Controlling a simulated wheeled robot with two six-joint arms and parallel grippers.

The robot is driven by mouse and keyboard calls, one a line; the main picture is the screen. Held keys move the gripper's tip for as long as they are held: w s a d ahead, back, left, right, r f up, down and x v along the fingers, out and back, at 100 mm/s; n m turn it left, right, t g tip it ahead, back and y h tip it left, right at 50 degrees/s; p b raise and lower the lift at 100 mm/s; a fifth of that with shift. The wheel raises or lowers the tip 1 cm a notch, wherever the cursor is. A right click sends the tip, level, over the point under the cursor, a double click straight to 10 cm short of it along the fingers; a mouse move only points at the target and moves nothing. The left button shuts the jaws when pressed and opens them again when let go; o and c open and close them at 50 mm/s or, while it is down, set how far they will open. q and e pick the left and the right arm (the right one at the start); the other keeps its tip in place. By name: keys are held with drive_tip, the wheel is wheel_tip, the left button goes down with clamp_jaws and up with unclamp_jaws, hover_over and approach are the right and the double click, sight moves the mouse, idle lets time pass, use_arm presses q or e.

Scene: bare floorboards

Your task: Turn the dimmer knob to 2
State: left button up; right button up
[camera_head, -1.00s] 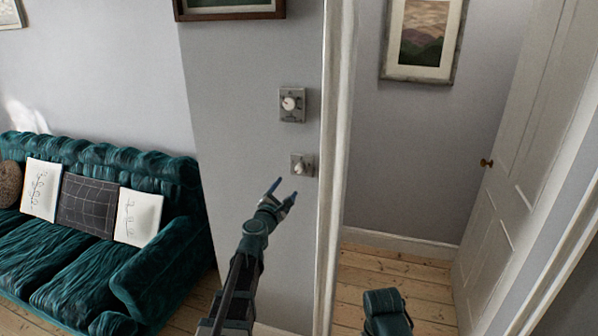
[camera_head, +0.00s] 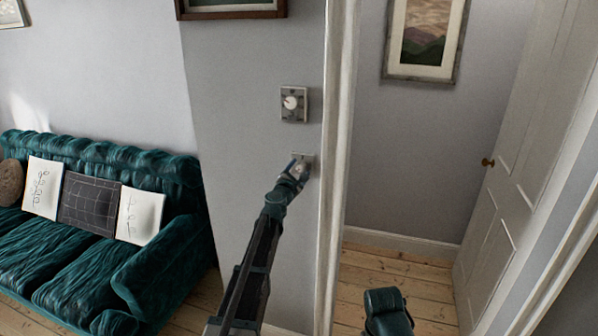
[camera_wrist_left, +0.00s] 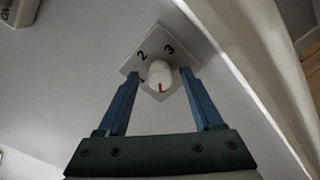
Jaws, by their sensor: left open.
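The dimmer knob (camera_wrist_left: 160,75) is a white knob with a red mark, on a square plate (camera_wrist_left: 136,60) on the wall. In the left wrist view the digits 2 and 3 show above it, and the red mark points down, away from them. My left gripper (camera_wrist_left: 160,73) is open, its blue fingers on either side of the knob. I cannot tell whether they touch it. In the head view my left gripper (camera_head: 297,167) covers most of the lower wall plate (camera_head: 307,159).
A second wall plate with a white dial (camera_head: 293,103) sits above the lower one. A white door frame (camera_head: 335,200) stands close to the right. A green sofa (camera_head: 170,230) is at the left, and a white door (camera_head: 510,190) is at the right.

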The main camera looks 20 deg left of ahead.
use_arm(q)
drive_tip(key=shift+c, duration=0.3)
clamp_jaws()
drive_tip(key=shift+m, duration=0.3)
idle(0.3)
